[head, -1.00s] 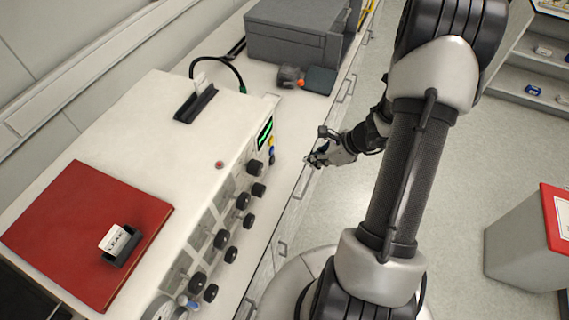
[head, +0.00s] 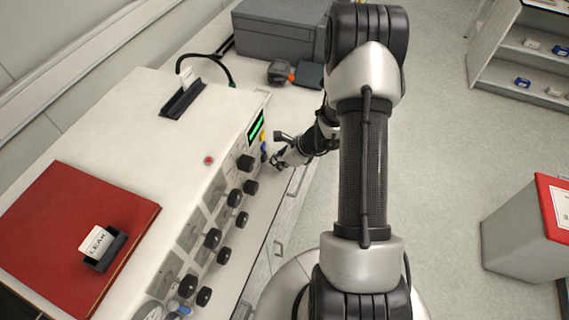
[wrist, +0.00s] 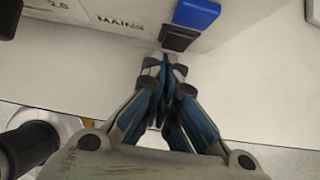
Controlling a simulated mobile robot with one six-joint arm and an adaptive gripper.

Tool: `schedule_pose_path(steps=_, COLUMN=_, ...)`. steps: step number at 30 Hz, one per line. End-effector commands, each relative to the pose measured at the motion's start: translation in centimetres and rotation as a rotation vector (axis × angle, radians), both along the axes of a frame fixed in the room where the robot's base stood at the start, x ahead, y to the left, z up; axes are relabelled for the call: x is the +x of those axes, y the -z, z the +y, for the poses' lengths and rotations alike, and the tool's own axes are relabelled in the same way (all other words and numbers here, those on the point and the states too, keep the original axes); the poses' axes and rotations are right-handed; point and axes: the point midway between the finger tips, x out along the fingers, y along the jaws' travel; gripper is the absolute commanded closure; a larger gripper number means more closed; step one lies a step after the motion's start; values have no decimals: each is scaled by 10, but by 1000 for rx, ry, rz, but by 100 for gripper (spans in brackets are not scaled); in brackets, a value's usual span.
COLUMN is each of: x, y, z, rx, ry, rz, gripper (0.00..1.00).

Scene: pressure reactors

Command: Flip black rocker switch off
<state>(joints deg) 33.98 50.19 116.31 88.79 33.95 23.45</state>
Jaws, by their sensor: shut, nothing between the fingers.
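The black rocker switch (wrist: 178,38) shows in the wrist view, beside the "MAINS" label on the white front panel. A blue part (wrist: 197,14) adjoins it on the upper side. My gripper (wrist: 164,64) is shut and empty, its fingertips together just below the switch and close to it; I cannot tell whether they touch it. In the head view, my gripper (head: 278,162) is low at the far end of the reactor unit's front panel (head: 232,190). The switch itself is not clear there.
Several black knobs (head: 241,219) stick out along the panel. A green-lit display (head: 256,127) sits above my gripper. A grey box (head: 275,30) and small items stand farther back on the bench. Open floor (head: 440,150) lies to the right.

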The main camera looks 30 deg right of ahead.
Motion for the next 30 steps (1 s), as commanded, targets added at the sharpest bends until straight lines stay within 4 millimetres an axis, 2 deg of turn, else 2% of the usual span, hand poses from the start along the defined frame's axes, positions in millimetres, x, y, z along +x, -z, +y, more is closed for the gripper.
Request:
schedule_pose_path(steps=11, x=1, y=1, z=1, rx=2, ry=0, rz=-2, gripper=100)
schedule_pose_path(steps=19, x=6, y=12, z=4, rx=57, ry=1, rz=-72, gripper=100)
schedule_pose_path(steps=30, x=6, y=1, z=5, rx=56, ry=-1, rz=-70, gripper=100)
